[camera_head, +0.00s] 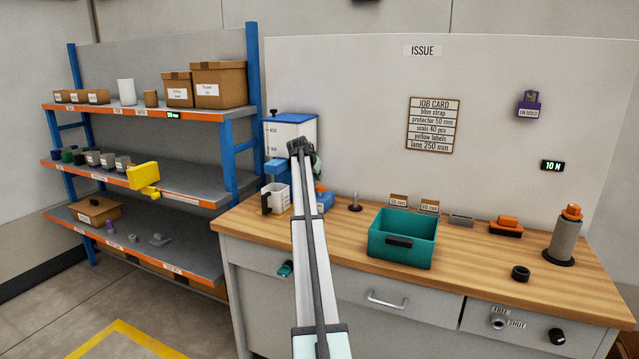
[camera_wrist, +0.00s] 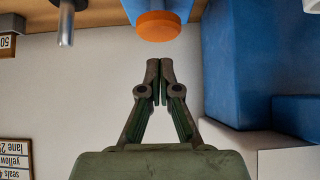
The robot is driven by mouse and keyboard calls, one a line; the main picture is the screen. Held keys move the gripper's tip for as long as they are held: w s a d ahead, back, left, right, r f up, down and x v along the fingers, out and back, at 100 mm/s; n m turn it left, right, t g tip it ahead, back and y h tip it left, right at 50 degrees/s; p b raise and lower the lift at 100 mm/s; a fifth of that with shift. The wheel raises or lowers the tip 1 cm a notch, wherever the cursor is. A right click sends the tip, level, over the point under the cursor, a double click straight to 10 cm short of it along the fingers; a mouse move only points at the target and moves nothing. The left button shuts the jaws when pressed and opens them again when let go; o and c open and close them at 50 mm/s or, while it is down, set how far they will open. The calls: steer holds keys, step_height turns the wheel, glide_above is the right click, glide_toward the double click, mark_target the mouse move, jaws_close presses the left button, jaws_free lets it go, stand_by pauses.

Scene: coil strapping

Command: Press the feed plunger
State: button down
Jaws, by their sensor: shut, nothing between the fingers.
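An orange round cap (camera_wrist: 158,25) on a blue body (camera_wrist: 158,6), which looks like the feed plunger, is at the top of the wrist view. In the head view the orange cap (camera_head: 320,187) shows just right of my arm, over a small blue unit (camera_head: 325,202) on the bench. My gripper (camera_wrist: 160,66) is shut and empty. Its fingertips point towards the cap, with a visible gap between them in the picture. In the head view my arm hides part of the blue unit, and the fingertips are not clear.
A white and blue dispenser (camera_head: 290,130) and a white jug (camera_head: 275,198) stand left of my arm. A metal post (camera_head: 355,203) and a teal bin (camera_head: 402,247) stand to the right. The wall panel (camera_head: 365,120) rises behind.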

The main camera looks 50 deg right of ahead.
steer(key=v, duration=0.8)
steer(key=shift+a, duration=0.25)
steer(key=shift+r, duration=0.15)
stand_by(0.4)
